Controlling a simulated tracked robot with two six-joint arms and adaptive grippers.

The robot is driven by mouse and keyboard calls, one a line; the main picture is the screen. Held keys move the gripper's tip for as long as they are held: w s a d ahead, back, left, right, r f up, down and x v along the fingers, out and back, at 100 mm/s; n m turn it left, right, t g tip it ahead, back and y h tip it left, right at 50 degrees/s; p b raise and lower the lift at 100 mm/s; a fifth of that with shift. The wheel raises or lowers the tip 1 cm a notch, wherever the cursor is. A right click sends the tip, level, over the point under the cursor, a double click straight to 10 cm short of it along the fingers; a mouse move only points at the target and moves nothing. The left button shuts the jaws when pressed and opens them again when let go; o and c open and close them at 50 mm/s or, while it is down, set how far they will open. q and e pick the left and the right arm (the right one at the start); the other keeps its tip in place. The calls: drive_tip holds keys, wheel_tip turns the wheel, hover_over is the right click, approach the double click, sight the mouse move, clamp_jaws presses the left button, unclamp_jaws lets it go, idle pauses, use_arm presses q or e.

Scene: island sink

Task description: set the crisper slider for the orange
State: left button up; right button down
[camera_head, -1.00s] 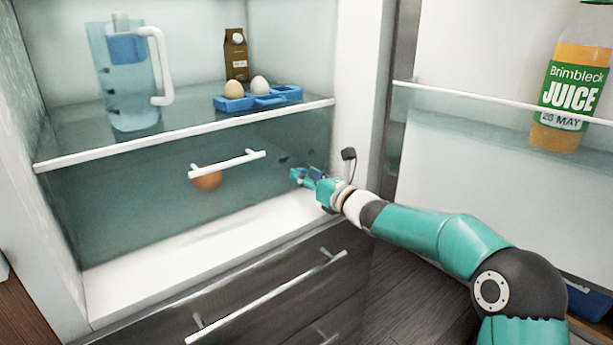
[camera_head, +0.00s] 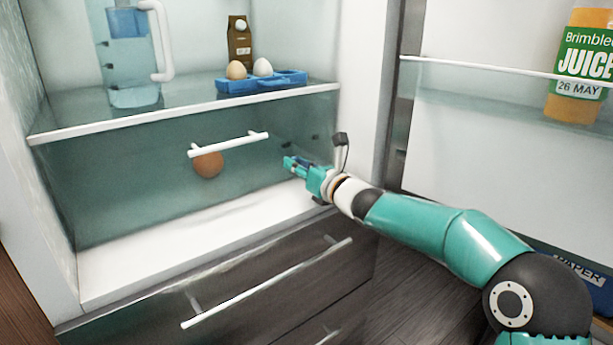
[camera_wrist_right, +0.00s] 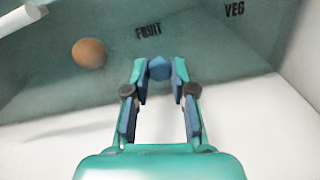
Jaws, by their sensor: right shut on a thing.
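The orange (camera_head: 208,164) sits behind the teal see-through front of the crisper drawer (camera_head: 120,190). It also shows in the right wrist view (camera_wrist_right: 89,53). The slider knob (camera_wrist_right: 159,68) is a small blue piece on the drawer front, below and between the dark words FRUIT (camera_wrist_right: 148,31) and VEG (camera_wrist_right: 235,9). It stands nearer to FRUIT than to VEG. My right gripper (camera_wrist_right: 160,75) is shut on the knob, one fingertip on each side. In the head view my right gripper (camera_head: 289,164) reaches the drawer front's right part. My left gripper is out of view.
A white handle bar (camera_head: 228,145) crosses the drawer front left of my right gripper. The glass shelf above holds a jug (camera_head: 130,70), a blue egg tray (camera_head: 262,81) and a brown carton (camera_head: 239,45). The open door at right holds a juice bottle (camera_head: 580,65).

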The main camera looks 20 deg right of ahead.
drive_tip(key=shift+s+a+f, duration=0.1)
drive_tip(key=shift+a, duration=0.2)
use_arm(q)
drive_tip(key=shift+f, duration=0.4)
use_arm(e)
drive_tip(key=c, duration=0.9)
unclamp_jaws()
drive_tip(key=shift+a, duration=0.1)
drive_tip(key=shift+c, duration=0.2)
drive_tip(key=shift+s, duration=0.1)
drive_tip(key=shift+s+d, duration=0.2)
drive_tip(key=v, duration=1.1)
drive_tip(key=shift+s, duration=0.25)
